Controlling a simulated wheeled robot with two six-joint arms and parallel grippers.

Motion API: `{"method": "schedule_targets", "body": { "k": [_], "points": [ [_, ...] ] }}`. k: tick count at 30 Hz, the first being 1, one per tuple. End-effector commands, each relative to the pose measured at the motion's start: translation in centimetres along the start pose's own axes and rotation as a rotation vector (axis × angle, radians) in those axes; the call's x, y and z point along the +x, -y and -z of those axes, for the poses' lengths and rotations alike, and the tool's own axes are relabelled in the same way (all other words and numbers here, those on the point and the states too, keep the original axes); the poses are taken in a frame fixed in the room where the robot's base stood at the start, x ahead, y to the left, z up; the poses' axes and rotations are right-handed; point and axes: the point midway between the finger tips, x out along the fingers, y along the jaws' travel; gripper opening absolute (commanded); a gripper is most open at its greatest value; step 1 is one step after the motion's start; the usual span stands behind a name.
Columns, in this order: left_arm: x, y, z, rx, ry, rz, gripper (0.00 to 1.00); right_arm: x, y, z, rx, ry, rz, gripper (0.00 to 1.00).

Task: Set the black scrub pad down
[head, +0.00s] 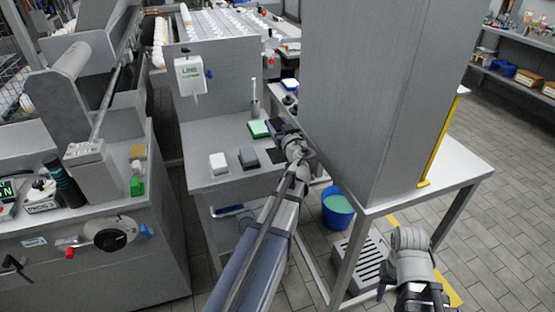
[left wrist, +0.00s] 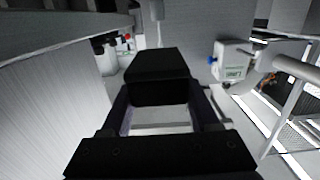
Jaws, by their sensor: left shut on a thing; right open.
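My left gripper (head: 282,128) is over the right side of the small grey side table. In the left wrist view it (left wrist: 158,112) is shut on a black block, the black scrub pad (left wrist: 157,72), which sits between the two fingers. In the head view the pad is hard to tell apart from the dark fingers. I cannot tell whether it touches the table top. My right gripper (head: 422,298) is open at the bottom right, away from the table, with nothing seen in it.
The side table (head: 205,139) bears a green pad (head: 258,129), a white block (head: 218,163), a dark grey block (head: 248,158) and a flat dark patch (head: 276,156). A tall grey cabinet (head: 375,90) stands close right of my left arm. A blue bucket (head: 337,212) is below.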

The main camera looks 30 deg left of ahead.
Motion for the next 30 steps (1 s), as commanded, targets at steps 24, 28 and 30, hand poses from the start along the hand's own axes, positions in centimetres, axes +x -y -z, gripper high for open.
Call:
{"method": "schedule_targets", "body": {
  "k": [24,28,30],
  "points": [
    [0.3,0.0,-5.3,0.000,0.000,0.000,0.10,5.3,0.5,0.3,0.000,0.000,0.000,0.50],
    [0.3,0.0,-6.6,0.000,0.000,0.000,0.10,6.5,0.6,0.4,0.000,0.000,0.000,0.50],
    [0.4,0.0,-7.5,0.000,0.000,0.000,0.10,7.5,0.7,0.4,0.000,0.000,0.000,0.50]
  ]
}}
